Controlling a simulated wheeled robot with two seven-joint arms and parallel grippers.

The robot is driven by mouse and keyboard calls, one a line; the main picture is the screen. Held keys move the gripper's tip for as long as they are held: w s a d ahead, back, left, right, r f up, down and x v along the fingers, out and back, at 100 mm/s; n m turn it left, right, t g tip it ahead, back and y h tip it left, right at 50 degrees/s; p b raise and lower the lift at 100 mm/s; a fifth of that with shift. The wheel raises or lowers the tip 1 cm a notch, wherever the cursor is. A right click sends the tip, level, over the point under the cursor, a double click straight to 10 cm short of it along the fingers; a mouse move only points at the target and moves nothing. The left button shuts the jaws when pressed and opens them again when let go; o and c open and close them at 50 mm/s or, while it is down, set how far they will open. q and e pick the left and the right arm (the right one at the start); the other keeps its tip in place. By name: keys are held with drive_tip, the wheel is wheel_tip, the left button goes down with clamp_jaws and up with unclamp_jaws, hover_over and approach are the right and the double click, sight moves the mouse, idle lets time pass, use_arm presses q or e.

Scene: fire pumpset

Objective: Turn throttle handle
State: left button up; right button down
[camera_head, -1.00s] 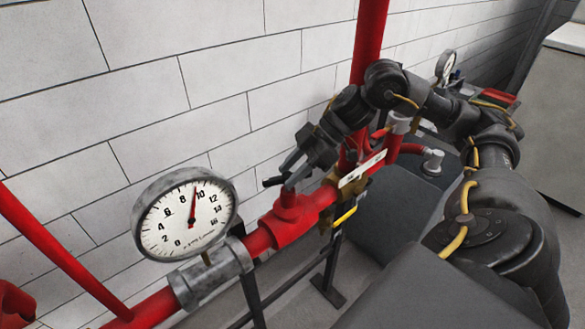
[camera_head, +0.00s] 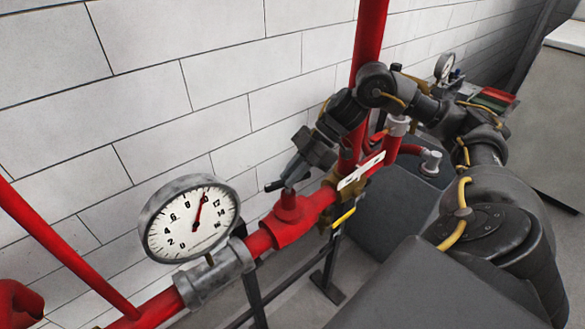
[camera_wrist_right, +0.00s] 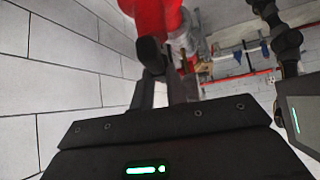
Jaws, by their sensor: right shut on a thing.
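The throttle handle (camera_head: 273,186) is a small black lever on top of the red valve (camera_head: 291,212) in the pipe. My right gripper (camera_head: 288,180) reaches down to it from the upper right and is shut on it. In the right wrist view the dark handle end (camera_wrist_right: 151,54) shows at the fingers of my right gripper (camera_wrist_right: 165,88), with the blurred red valve beyond. The fingers hide part of the handle. My left gripper is not in view.
A round pressure gauge (camera_head: 190,217) stands on the pipe at left, its needle near 10. A red vertical pipe (camera_head: 369,40) rises behind my right arm. A white block wall (camera_head: 140,95) runs close behind. Dark grey boxes (camera_head: 465,290) lie in front at right.

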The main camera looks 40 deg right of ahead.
sight(276, 182)
drive_tip(key=c, duration=1.4)
unclamp_jaws()
drive_tip(key=shift+r, duration=0.25)
wheel_tip(276, 182, up, 2)
drive_tip(key=shift+w+r+b, duration=0.1)
drive_tip(key=shift+r+b, duration=0.15)
drive_tip(key=shift+b, duration=0.05)
drive_tip(key=s+a+r+b, duration=0.5)
drive_tip(key=s+a+r, duration=0.3)
drive_tip(key=s+r, duration=0.2)
drive_tip(key=shift+s+a, duration=0.35)
drive_tip(key=shift+s, duration=0.2)
